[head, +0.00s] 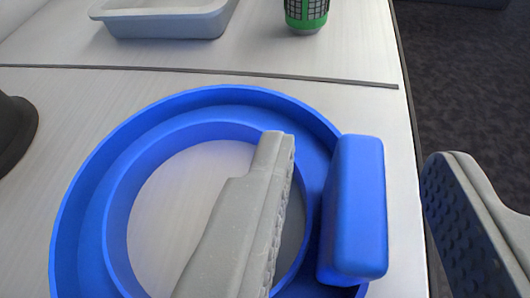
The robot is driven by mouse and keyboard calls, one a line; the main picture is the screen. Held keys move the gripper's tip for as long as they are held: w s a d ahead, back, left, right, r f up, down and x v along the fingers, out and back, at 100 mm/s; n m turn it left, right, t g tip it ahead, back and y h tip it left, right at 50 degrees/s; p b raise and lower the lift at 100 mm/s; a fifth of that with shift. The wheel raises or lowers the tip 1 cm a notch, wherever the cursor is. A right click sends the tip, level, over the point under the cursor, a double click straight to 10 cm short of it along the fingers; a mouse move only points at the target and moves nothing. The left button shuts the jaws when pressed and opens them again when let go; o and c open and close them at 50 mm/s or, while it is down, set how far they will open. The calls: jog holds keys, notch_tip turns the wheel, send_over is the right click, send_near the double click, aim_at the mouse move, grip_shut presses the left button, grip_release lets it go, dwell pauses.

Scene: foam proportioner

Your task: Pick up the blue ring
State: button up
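The blue ring (95,190) lies on the pale table and fills much of the lower middle of the view. It has a raised inner rim, a channel, and an upright blue block (354,208) on its right side. My gripper (360,170) is open. Its left grey finger reaches over or into the ring's open middle, and its right finger is beyond the table's right edge. The blue block stands between the two fingers, with a gap to the right finger. I cannot tell whether the left finger touches the ring. The ring's near edge is cut off.
A grey tray (165,24) stands at the back left, and a green and black can (306,12) at the back middle. A dark round object (14,130) is at the left edge. A seam crosses the table behind the ring. Dark carpet (470,80) lies to the right.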

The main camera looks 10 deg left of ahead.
jog(key=shift+x, duration=0.9)
grip_shut()
jog(key=shift+r, duration=0.1)
